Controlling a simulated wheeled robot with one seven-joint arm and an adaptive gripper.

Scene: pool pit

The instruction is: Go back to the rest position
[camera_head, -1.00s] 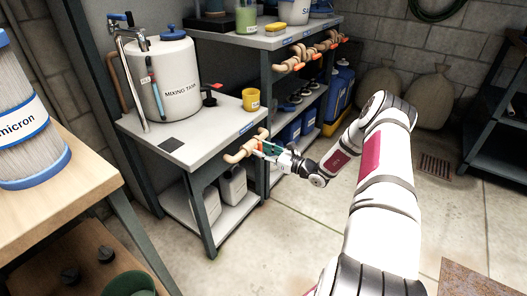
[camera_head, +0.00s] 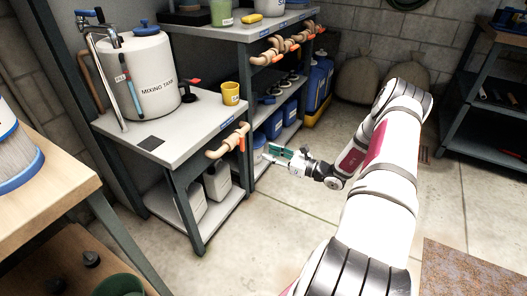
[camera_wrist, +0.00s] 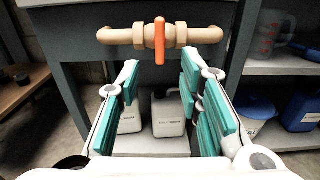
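My gripper (camera_head: 272,157) is in front of the work stand, at the height of its pipe, and apart from it. In the wrist view my gripper (camera_wrist: 168,105) has its green-padded fingers spread wide, with nothing held between them. The copper-coloured pipe (camera_head: 222,148) with an orange valve handle (camera_head: 242,143) runs along the front edge of the stand. In the wrist view the pipe (camera_wrist: 202,35) lies beyond the fingertips and the orange handle (camera_wrist: 159,40) hangs straight down.
The mixing tank (camera_head: 150,75) and a yellow cup (camera_head: 230,93) stand on the stand's top. White jugs (camera_head: 218,180) sit on its lower shelf. A wooden bench (camera_head: 50,195) is at the left, a dark rack (camera_head: 490,145) at the right. Open floor (camera_head: 270,245) lies between.

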